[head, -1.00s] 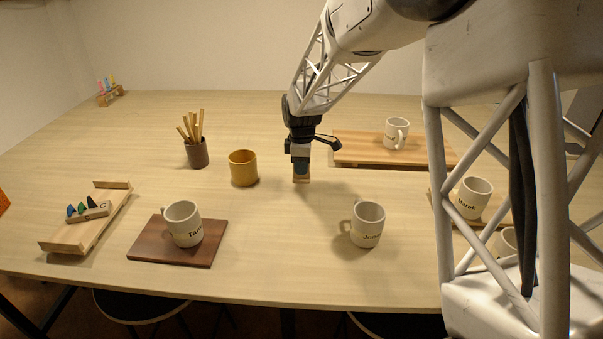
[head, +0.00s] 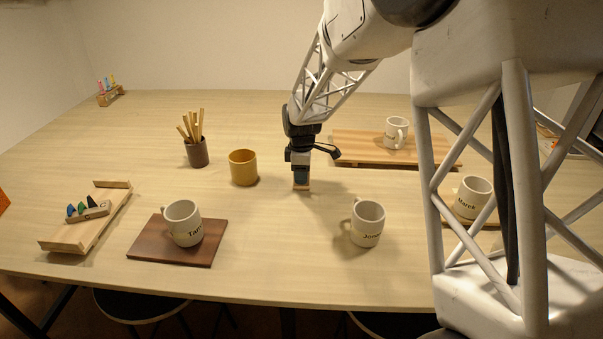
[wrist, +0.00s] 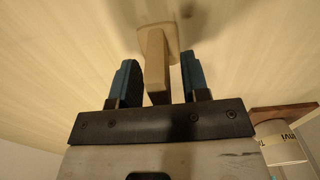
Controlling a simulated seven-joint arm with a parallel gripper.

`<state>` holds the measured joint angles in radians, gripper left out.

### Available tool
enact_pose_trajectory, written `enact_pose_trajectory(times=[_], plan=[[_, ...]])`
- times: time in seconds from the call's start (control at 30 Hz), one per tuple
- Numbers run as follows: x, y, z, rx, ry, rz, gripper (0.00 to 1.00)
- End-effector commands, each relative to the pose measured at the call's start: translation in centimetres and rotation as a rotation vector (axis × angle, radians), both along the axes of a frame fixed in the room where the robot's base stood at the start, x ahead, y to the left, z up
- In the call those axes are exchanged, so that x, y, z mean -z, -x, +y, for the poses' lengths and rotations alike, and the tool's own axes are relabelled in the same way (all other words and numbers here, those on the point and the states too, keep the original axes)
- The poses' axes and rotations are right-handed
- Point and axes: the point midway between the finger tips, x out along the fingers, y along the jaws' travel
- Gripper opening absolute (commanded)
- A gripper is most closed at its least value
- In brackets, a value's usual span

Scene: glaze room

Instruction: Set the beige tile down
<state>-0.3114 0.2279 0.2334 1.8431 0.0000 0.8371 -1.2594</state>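The beige tile (head: 301,188) is on the bare table, near the middle in the head view. In the wrist view the tile (wrist: 156,62) has a flat foot against the table and an upright stem reaching back between my fingers. My gripper (head: 301,178) points down right over it. In the wrist view the two blue fingers of my gripper (wrist: 160,78) stand either side of the stem, with gaps showing on both sides. The gripper is open. In the head view the fingers hide the stem.
A yellow cup (head: 243,168) stands left of the tile, a labelled mug (head: 367,224) right and nearer. Another mug (head: 183,222) is on a dark board (head: 150,245). A wooden board (head: 360,150) with a mug (head: 396,132) lies behind right. A pencil cup (head: 197,153) stands back left.

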Motion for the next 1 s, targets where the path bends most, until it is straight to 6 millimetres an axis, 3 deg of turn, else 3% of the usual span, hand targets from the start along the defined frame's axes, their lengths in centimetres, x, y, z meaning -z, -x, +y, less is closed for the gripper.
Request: enact_pose_trajectory(times=[0.47, 1.0], plan=[[-1.3, 0.0, 0.0, 0.000, 0.000, -0.001, 0.42], [-9.2, -0.1, 0.0, 0.000, -0.001, -0.002, 0.42]])
